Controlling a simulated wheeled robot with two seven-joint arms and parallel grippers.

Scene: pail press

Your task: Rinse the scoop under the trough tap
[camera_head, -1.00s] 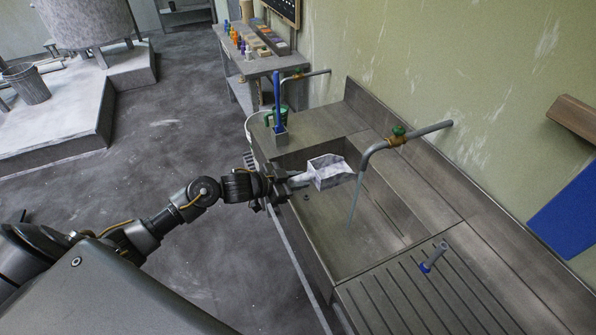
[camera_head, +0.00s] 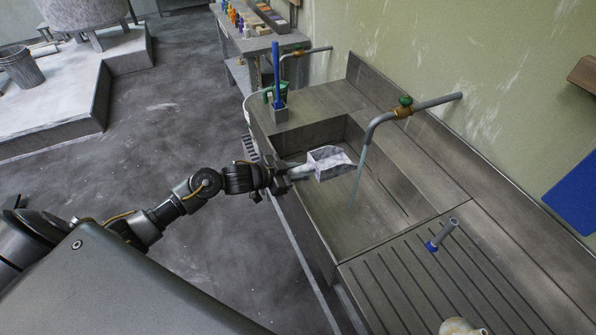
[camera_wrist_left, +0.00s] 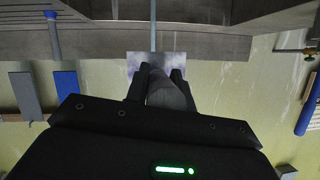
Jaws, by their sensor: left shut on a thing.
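My left gripper (camera_head: 284,178) is shut on the scoop's handle at the near-left side of the trough. The scoop (camera_head: 328,160) is white-grey with a boxy head, held over the trough (camera_head: 340,238) and pointing right. In the left wrist view the scoop (camera_wrist_left: 134,62) shows beyond the fingers, partly hidden. My right gripper is not in view.
A blue brush (camera_head: 277,75) stands in a holder at the trough's far-left corner. A second tap (camera_head: 300,53) is farther back. A pale object (camera_head: 458,327) shows at the bottom edge.

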